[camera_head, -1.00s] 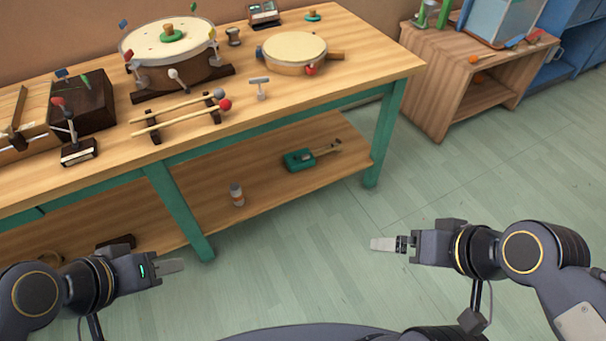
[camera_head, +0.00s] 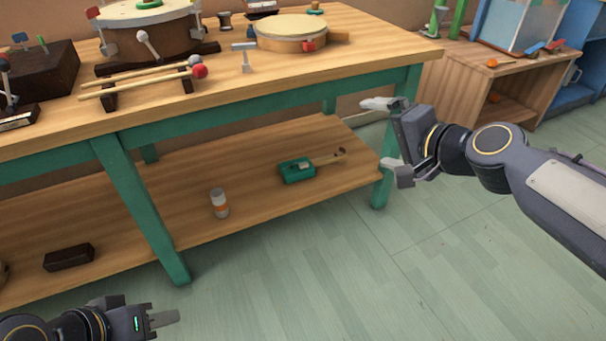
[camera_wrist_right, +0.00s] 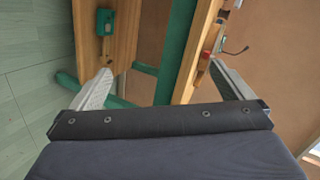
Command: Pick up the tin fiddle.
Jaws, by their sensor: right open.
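The tin fiddle, a green box body with a thin wooden neck, lies on the lower shelf of the workbench (camera_head: 297,170), its neck pointing right. It also shows at the top left of the right wrist view (camera_wrist_right: 105,22). My right gripper (camera_head: 385,134) is open and empty, by the bench's right front leg, to the right of the fiddle and apart from it. Its spread fingers also show in the right wrist view (camera_wrist_right: 160,72). My left gripper (camera_head: 165,318) is low at the bottom left, in front of the bench; its finger gap is hidden side-on.
The lower shelf (camera_head: 255,215) also holds a white-and-orange bottle (camera_head: 219,203) and a dark block (camera_head: 69,257). The tabletop (camera_head: 375,45) overhangs the shelf, with green legs (camera_head: 140,210) at the front. Drums and mallets stand on top. The floor in front is clear.

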